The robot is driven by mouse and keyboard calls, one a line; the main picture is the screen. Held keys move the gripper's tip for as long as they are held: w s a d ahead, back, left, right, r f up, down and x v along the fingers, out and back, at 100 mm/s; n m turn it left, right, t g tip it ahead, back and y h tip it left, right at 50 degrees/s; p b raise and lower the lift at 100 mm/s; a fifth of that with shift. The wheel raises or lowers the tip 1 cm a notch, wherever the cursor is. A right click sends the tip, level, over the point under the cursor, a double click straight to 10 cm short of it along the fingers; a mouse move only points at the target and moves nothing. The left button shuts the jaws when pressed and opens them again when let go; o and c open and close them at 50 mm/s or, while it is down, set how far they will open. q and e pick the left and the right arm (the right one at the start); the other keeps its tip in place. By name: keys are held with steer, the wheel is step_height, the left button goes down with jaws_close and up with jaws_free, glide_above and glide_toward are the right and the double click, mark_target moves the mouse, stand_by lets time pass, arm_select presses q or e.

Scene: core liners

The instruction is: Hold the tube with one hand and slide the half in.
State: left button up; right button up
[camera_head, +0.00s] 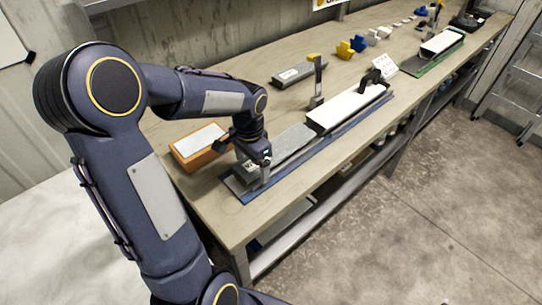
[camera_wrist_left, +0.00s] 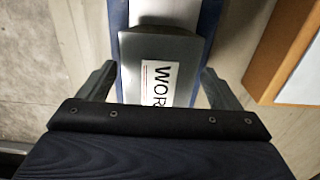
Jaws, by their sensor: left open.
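A long grey piece (camera_head: 287,145) lies on a blue mat (camera_head: 322,152) near the front edge of the bench. Farther along the same mat lies a long white-topped piece with dark sides (camera_head: 345,107); the two ends look close together. I cannot tell for sure which is the tube and which is the half. My left gripper (camera_head: 257,166) is open at the near end of the grey piece. In the left wrist view its fingers (camera_wrist_left: 158,92) stand on either side of a dark grey end with a white label reading "WOR" (camera_wrist_left: 158,82). My right gripper does not show.
An orange box with a white top (camera_head: 198,145) stands close beside the left gripper. An upright post (camera_head: 317,85) and a black bracket (camera_head: 371,78) rise near the white-topped piece. Yellow and blue blocks (camera_head: 350,46) sit farther back.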

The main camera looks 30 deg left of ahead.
mark_target(276, 154)
arm_select(q)
steer(key=shift+c, duration=0.4)
steer(key=c, duration=0.7)
steer(key=shift+r, duration=0.15)
steer(key=shift+w, duration=0.1)
stand_by(0.6)
steer(key=shift+w+d+p, duration=0.2)
steer(key=shift+w+p, duration=0.15)
steer(key=shift+w, duration=0.25)
stand_by(0.4)
steer(key=shift+w+d, duration=0.1)
steer(key=shift+w, duration=0.25)
steer(key=shift+w+d+p, duration=0.2)
steer(key=shift+w, duration=0.45)
steer(key=shift+w+d+p, duration=0.15)
steer(key=shift+w+d, duration=0.05)
steer(key=shift+w, duration=0.4)
steer(key=shift+w, duration=0.3)
